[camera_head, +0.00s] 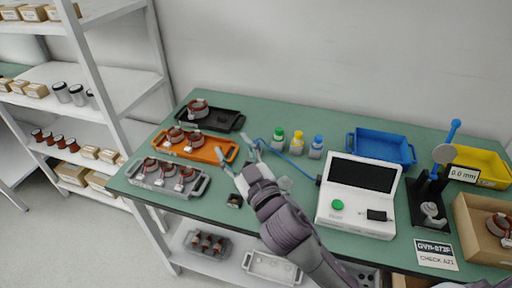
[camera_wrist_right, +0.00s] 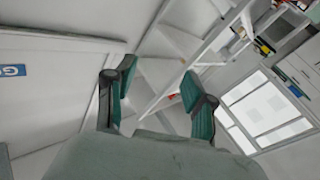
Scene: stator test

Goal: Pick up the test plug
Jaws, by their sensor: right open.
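A blue cable (camera_head: 299,172) runs left from the white tester (camera_head: 335,205) across the green table to beside my right gripper. The cable's far end lies close to the upper finger, and I cannot make out a plug there. My right gripper (camera_head: 232,144) is open above the table, between the orange tray and the bottles. Its two fingers also show apart and empty in the right wrist view (camera_wrist_right: 150,88). A small dark block (camera_head: 235,201) sits on the table below the gripper; I cannot tell what it is. My left gripper is not in view.
Orange (camera_head: 218,154), grey (camera_head: 146,181) and black (camera_head: 231,117) trays with copper-wound stators stand at left. Several small bottles (camera_head: 297,142), a blue tray (camera_head: 384,149), a gauge stand (camera_head: 416,203) and a cardboard box (camera_head: 468,222) stand further right. White shelving (camera_head: 102,78) is beyond the left edge.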

